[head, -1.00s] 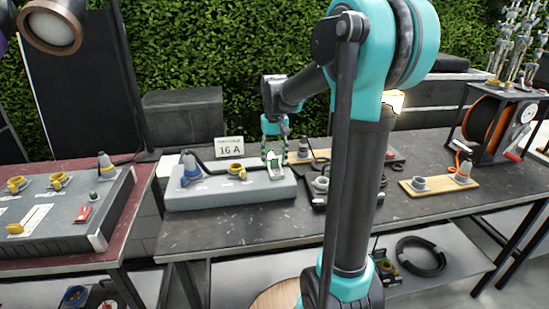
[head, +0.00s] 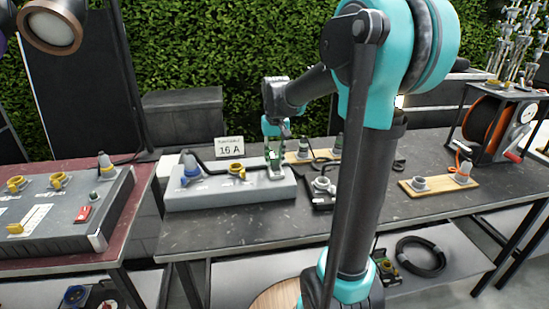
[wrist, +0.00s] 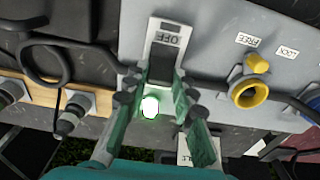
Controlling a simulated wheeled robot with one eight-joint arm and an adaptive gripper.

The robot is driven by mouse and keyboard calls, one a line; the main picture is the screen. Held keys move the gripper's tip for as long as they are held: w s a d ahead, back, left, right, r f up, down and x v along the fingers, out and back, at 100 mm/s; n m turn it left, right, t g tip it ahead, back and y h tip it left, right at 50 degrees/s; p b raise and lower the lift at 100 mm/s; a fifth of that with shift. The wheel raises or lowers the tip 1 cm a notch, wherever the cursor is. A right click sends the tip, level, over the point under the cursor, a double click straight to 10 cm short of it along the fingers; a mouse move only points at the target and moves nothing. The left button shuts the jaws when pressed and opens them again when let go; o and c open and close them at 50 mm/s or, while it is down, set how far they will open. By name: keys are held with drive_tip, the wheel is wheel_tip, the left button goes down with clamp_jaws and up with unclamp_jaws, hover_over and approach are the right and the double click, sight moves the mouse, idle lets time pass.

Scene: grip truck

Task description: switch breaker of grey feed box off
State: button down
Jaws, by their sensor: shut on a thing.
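The grey feed box (head: 225,199) stands on the dark table, and its top also shows in the wrist view (wrist: 220,50). Its breaker (wrist: 165,38) is a pale plate marked OFF with a dark lever (wrist: 159,70) at the right end of the box. My gripper (head: 274,158) is over that end. In the wrist view my gripper's green-and-dark fingers (wrist: 158,92) are at both sides of the lever, shut on it. The lever's lower part is partly hidden between the fingers, and its exact tilt is hard to tell.
A yellow socket (wrist: 249,92) and a blue plug (head: 190,169) with a black cable are on the box. A 16 A sign (head: 230,147) stands behind. Boards with connectors (head: 438,186) and a cable reel (head: 487,125) are to the right. Another grey box (head: 60,215) is left.

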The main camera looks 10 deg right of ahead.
sight(275, 166)
drive_tip(key=s+t, duration=0.1)
drive_tip(key=t, duration=0.1)
drive_tip(key=s+t, duration=0.1)
drive_tip(key=t, duration=0.2)
drive_tip(key=shift+s, duration=0.2)
drive_tip(key=shift+s+f+t, duration=0.15)
drive_tip(key=shift+s+t, duration=0.15)
drive_tip(key=shift+t, duration=0.55)
drive_tip(key=shift+s+f+t, duration=0.15)
drive_tip(key=shift+s+t, duration=0.1)
drive_tip(key=shift+t, duration=0.65)
drive_tip(key=shift+s+f+t, duration=0.15)
drive_tip(key=shift+s+t, duration=0.15)
drive_tip(key=shift+t, duration=0.55)
drive_tip(key=c, duration=1.2)
unclamp_jaws()
drive_tip(key=shift+s, duration=0.1)
drive_tip(key=shift+v, duration=5.9)
